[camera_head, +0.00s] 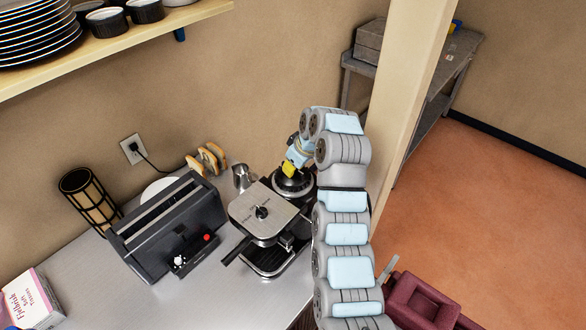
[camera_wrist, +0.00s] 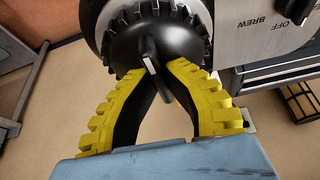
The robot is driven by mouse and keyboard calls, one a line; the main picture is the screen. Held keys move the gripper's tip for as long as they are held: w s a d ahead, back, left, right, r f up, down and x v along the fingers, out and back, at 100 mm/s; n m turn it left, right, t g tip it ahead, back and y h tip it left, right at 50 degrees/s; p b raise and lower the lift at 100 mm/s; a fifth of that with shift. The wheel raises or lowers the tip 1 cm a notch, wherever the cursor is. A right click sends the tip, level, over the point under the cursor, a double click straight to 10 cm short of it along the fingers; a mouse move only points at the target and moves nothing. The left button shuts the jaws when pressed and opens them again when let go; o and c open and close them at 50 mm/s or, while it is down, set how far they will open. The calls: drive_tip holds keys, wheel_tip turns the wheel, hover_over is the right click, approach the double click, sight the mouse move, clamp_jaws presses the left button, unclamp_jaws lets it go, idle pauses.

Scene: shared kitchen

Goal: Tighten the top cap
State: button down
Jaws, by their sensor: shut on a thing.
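The coffee machine (camera_head: 262,212) stands on the counter, with a silver top plate and a knob. Its round black top cap (camera_head: 291,182) sits at the back right of the machine. In the wrist view the cap (camera_wrist: 122,48) is a black disc with a toothed edge and a raised grip bar (camera_wrist: 150,57) across it. My gripper (camera_head: 289,169) is over the cap. In the wrist view the yellow ridged fingers of my gripper (camera_wrist: 154,72) close in on the bar from both sides, near its lower end. Whether the cap is fully seated cannot be seen.
A black toaster (camera_head: 168,225) stands left of the machine, with toast (camera_head: 207,159) and a small metal pitcher (camera_head: 242,177) behind. A wooden post (camera_head: 408,100) rises right of my arm. A shelf (camera_head: 120,45) with plates hangs upper left. Bare counter (camera_head: 110,285) lies front left.

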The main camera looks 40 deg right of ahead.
drive_tip(key=c, duration=1.1)
unclamp_jaws()
drive_tip(key=shift+r, duration=0.1)
drive_tip(key=shift+v, duration=5.9)
drive_tip(key=shift+a, duration=0.1)
